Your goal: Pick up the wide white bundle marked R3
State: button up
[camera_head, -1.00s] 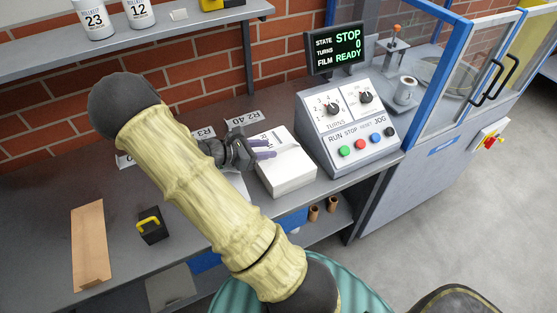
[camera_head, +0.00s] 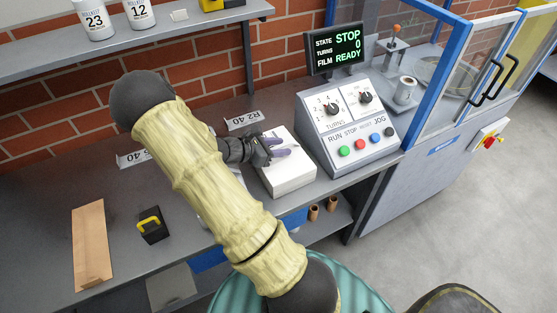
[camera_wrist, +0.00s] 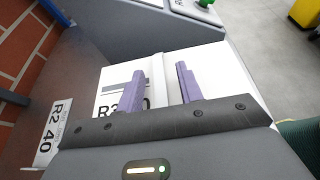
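The wide white bundle (camera_head: 292,178) lies on the grey bench left of the control console. In the wrist view the bundle (camera_wrist: 222,72) shows a partly covered R3 mark and a pale raised band across its top. My gripper (camera_head: 281,147) is over the bundle's top, and its purple fingers also show in the wrist view (camera_wrist: 160,76). The fingers are apart, one on each side of the band, with nothing visibly clamped. I cannot tell whether the fingertips touch the bundle.
The console (camera_head: 350,130) with knobs and buttons stands close on the right. An R2 40 label (camera_head: 243,120) lies behind. A brick wall (camera_head: 190,75) rises behind.

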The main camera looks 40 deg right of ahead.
grip_shut()
dwell(1.3)
jog(key=shift+r, duration=0.1)
